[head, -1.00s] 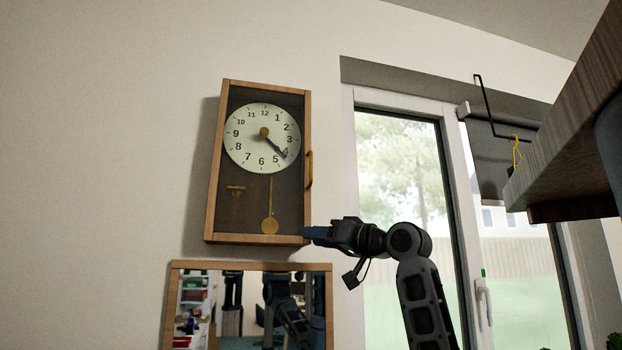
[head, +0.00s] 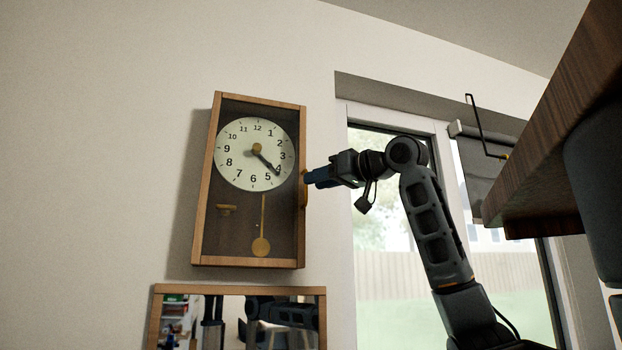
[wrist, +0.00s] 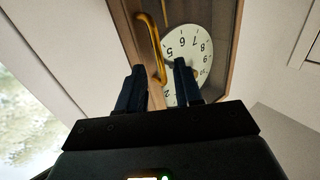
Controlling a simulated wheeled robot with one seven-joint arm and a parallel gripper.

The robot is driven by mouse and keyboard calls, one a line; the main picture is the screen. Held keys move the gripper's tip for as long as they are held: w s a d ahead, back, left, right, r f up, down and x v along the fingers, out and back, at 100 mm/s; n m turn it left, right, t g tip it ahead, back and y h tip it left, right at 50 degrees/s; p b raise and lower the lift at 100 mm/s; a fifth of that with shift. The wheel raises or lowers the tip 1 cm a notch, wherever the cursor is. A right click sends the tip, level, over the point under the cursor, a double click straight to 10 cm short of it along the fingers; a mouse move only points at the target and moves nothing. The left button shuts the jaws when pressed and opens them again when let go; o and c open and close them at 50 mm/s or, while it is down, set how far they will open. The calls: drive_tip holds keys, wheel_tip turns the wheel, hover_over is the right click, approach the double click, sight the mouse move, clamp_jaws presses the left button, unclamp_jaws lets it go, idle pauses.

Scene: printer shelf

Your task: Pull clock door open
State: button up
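The wooden wall clock (head: 209,225) hangs on the wall, and its glazed door looks shut over the white dial (head: 240,165) and brass pendulum (head: 261,246). The brass door handle (head: 303,192) is on the door's right side, partly hidden behind my gripper (head: 309,178). In the wrist view the handle (wrist: 151,40) shows as a curved bar whose lower end reaches the space between the fingertips. My gripper (wrist: 160,70) is open there, its two dark fingers apart on either side of the handle. I cannot tell whether either finger touches it.
A wood-framed mirror (head: 240,289) hangs below the clock. A window (head: 385,265) is to the right, behind my arm. A dark wooden shelf (head: 545,165) juts in at the right, and a black hook (head: 480,125) is near it.

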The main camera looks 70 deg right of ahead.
drive_tip(key=shift+x, duration=1.35)
drive_tip(key=shift+c, duration=0.4)
clamp_jaws()
